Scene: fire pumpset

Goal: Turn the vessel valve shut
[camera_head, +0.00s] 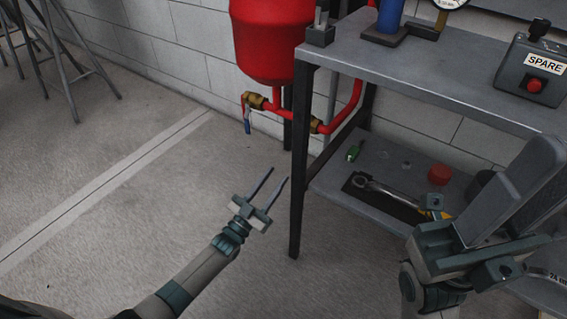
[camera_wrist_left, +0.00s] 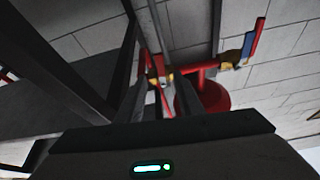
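The red vessel (camera_head: 270,40) hangs by the wall, and its lower part shows in the left wrist view (camera_wrist_left: 208,98). Red pipe (camera_head: 285,114) runs under it. One brass valve (camera_head: 256,101) with a blue-and-red lever (camera_head: 247,122) hanging down is at the pipe's left end; the lever also shows in the left wrist view (camera_wrist_left: 252,42). A second brass valve (camera_head: 316,124) is by the bench leg, partly hidden. I cannot tell which is the vessel valve. My left gripper (camera_head: 278,174) is open and empty, short of both. My right gripper (camera_head: 520,205) is near the bench, its fingertip gap unclear.
A grey bench (camera_head: 430,75) stands at right, its dark front leg (camera_head: 299,165) close beside my left gripper. The lower shelf holds a wrench (camera_head: 385,192), a red cap (camera_head: 439,175) and a green item (camera_head: 354,152).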

